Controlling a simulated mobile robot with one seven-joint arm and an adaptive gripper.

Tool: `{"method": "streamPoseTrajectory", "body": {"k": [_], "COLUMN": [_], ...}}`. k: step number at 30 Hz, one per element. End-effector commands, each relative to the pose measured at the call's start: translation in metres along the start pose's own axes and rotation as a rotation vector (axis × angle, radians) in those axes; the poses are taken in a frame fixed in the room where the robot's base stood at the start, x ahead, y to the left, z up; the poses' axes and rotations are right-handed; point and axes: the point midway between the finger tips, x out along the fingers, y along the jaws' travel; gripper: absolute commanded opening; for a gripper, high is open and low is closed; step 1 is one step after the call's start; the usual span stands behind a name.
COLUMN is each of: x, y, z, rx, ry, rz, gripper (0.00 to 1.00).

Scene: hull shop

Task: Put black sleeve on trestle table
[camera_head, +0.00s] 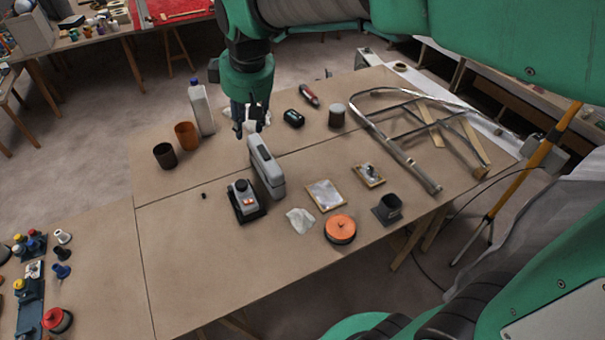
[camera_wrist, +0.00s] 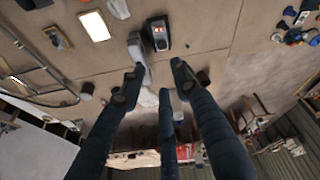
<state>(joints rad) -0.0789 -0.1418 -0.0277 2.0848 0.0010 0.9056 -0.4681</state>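A tiny black piece (camera_head: 203,195) lies on the bare left part of the trestle table (camera_head: 185,240). It may be the black sleeve, but it is too small to be sure. A pale thing (camera_wrist: 149,97) shows beyond the fingertips.
A dark cup (camera_head: 164,155), a brown cup (camera_head: 187,136) and a white bottle (camera_head: 200,108) stand at the left. A black-and-grey device (camera_head: 243,198), an orange round tin (camera_head: 340,229) and a square dark cup (camera_head: 388,207) stand nearer. A metal frame (camera_head: 400,150) lies at the right.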

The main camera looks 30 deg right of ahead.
Motion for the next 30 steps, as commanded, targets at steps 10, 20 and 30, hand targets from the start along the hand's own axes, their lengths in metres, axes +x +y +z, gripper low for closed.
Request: {"method": "streamPoseTrajectory", "body": {"k": [10, 20, 30], "x": [-0.043, -0.063, -0.063], "y": [-0.026, -0.056, -0.081], "z": [0.081, 0.156, 0.213], "rx": [0.19, 0.371, 0.514], "ry": [0.055, 0.109, 0.154], "rz": [0.033, 0.057, 0.07], "gripper": [0.32, 0.32, 0.32]}}
